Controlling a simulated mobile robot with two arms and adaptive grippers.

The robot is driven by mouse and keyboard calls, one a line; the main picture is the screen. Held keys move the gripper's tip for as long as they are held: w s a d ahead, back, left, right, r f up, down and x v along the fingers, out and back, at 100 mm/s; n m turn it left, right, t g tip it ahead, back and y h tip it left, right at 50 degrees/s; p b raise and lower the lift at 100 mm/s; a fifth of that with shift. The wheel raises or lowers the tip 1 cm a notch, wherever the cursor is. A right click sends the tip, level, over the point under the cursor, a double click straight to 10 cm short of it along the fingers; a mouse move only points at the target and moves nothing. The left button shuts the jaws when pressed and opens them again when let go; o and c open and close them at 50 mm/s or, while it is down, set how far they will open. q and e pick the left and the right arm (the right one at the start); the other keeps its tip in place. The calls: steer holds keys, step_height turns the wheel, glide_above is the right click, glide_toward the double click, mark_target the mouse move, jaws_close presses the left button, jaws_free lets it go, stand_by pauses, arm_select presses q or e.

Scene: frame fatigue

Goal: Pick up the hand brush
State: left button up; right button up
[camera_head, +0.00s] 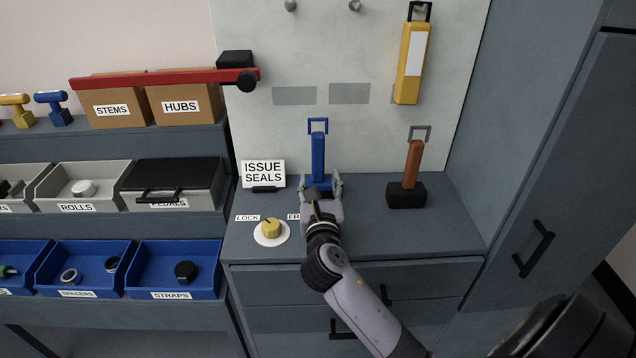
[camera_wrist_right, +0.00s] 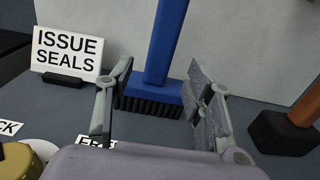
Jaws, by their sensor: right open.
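The hand brush (camera_head: 318,160) has a blue handle with a loop at its top and stands upright on the grey counter against the pale back panel. In the right wrist view the blue brush (camera_wrist_right: 163,50) shows its dark bristles (camera_wrist_right: 148,105) resting on the counter. My right gripper (camera_head: 321,186) is open in front of the brush's lower part. In the wrist view its two fingers (camera_wrist_right: 160,100) lie to the left and right of the brush, with gaps on both sides. The gripper hides part of the brush's base in the head view. My left gripper is not in view.
A mallet (camera_head: 413,165) with a brown handle stands to the right. An ISSUE SEALS sign (camera_head: 263,174) and a yellow knob (camera_head: 271,229) are to the left. A yellow tool (camera_head: 411,62) hangs above. Bins and a red bar (camera_head: 165,77) are farther left.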

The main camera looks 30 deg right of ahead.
mark_target(318, 173)
steer(key=x, duration=0.5)
steer(key=shift+w+f, duration=0.15)
steer(key=shift+f, duration=0.05)
jaws_close()
stand_by(0.4)
